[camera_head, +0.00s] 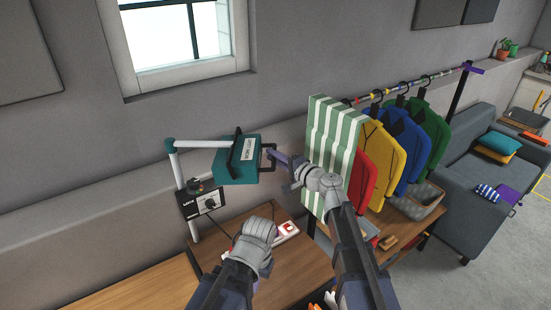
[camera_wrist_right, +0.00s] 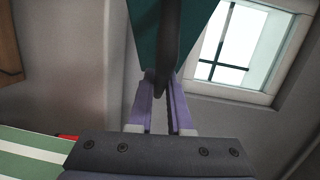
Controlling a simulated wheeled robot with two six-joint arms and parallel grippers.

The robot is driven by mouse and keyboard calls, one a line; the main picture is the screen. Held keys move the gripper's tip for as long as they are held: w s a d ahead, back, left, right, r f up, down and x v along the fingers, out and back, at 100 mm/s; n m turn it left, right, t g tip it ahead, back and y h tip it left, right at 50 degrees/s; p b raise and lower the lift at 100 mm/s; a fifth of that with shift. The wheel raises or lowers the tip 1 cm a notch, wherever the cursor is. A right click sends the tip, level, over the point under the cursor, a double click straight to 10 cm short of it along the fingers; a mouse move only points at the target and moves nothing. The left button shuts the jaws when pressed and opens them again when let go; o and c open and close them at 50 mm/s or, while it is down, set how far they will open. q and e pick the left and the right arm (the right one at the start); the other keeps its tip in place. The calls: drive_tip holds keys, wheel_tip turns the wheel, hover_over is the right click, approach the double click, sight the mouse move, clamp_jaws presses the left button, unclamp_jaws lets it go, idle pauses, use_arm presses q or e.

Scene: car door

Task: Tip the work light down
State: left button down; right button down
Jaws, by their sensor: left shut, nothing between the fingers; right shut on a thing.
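The work light (camera_head: 238,162) has a teal head on a white post, at left of centre in the head view. Its teal housing (camera_wrist_right: 150,30) also fills the top middle of the right wrist view. A black handle (camera_head: 268,150) sticks out from the head's right side. My right gripper (camera_head: 275,156) is shut on this handle; in the wrist view the dark bar (camera_wrist_right: 168,60) passes between the purple fingers (camera_wrist_right: 160,95). My left gripper (camera_head: 262,222) is low over the wooden table, shut and empty; its fingertips are hidden behind its wrist.
A black control box (camera_head: 201,200) with a knob is on the light's post. A small white item with a red button (camera_head: 288,229) lies on the table (camera_head: 285,265) beside my left gripper.

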drive_tip(key=c, duration=0.8)
unclamp_jaws()
drive_tip(key=shift+c, duration=0.2)
drive_tip(key=v, duration=0.7)
drive_tip(key=shift+s+d+p, duration=0.2)
drive_tip(key=shift+s+p, duration=0.1)
